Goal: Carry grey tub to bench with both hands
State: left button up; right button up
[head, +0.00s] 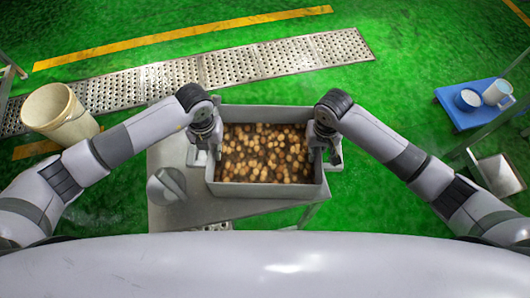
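The grey tub (265,190) is a rectangular box filled with many small brown and tan round pieces. It is over a grey metal table (190,209); I cannot tell whether it rests on the surface or is held just above it. My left gripper (207,150) is at the tub's left wall, and my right gripper (323,150) is at its right wall, both toward the far end. The fingers overlap the rims, and the view is too small to show whether they are closed on them.
A round grey metal piece (166,186) stands on the table left of the tub. A cream bucket (60,114) is on the green floor at left. A blue platform (462,112) with white containers is at right. A perforated metal grating (231,66) crosses the floor behind.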

pick_arm(q)
jog(key=shift+f, duration=0.45)
pick_arm(e)
jog(key=shift+f, duration=0.45)
pick_arm(q)
grip_shut()
pick_arm(e)
grip_shut()
pick_arm(q)
jog(key=shift+w+r, duration=0.15)
jog(key=shift+r, duration=0.1)
pick_arm(e)
jog(key=shift+w+r, duration=0.15)
jog(key=shift+r, duration=0.05)
pick_arm(q)
jog(key=shift+r+p, duration=0.1)
jog(key=shift+p, duration=0.2)
pick_arm(e)
jog(key=shift+r, duration=0.15)
